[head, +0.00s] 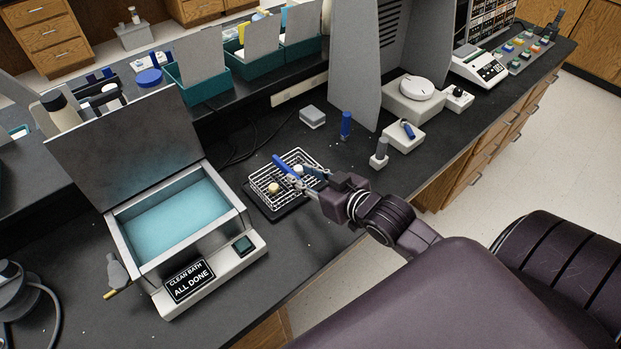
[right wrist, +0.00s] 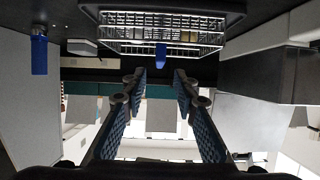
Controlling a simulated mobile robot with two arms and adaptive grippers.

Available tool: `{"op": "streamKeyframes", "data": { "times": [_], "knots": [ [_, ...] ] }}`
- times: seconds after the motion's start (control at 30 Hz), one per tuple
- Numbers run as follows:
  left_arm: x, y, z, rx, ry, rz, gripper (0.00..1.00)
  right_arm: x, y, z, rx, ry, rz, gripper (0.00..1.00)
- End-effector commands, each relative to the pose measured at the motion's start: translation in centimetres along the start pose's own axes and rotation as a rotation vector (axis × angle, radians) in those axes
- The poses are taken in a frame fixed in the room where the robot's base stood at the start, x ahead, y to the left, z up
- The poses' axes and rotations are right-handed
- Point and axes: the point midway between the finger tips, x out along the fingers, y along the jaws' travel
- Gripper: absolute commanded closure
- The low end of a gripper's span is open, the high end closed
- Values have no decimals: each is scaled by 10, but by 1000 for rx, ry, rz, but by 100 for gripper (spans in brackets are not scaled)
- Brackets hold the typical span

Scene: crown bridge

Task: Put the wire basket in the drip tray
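The wire basket (head: 262,184) is a silvery wire grid with a blue handle (head: 283,165) and small pale pieces inside. It appears to rest within the black drip tray (head: 281,214) on the bench; the tray's dark rim shows around its base. In the right wrist view the basket (right wrist: 130,33) and drip tray (right wrist: 160,6) are at the top. My right gripper (right wrist: 160,77) is open, with its fingers on either side of the blue handle's line and the handle tab apart from both. In the head view, my right gripper (head: 306,180) is at the basket's right side. My left gripper is out of view.
An open bath (head: 165,215) labelled "CLEAN BATH ALL DONE" stands left of the tray. A small grey block (head: 312,117), a blue upright piece (head: 345,124) and white devices (head: 403,136) stand behind and right. The bench front by the tray is clear.

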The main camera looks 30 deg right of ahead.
Motion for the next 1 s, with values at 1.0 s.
{"op": "streamKeyframes", "data": {
  "times": [1.0],
  "knots": [
    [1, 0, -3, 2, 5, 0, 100, -28, 0, 0, 0, 0, 0, 73]
  ]
}}
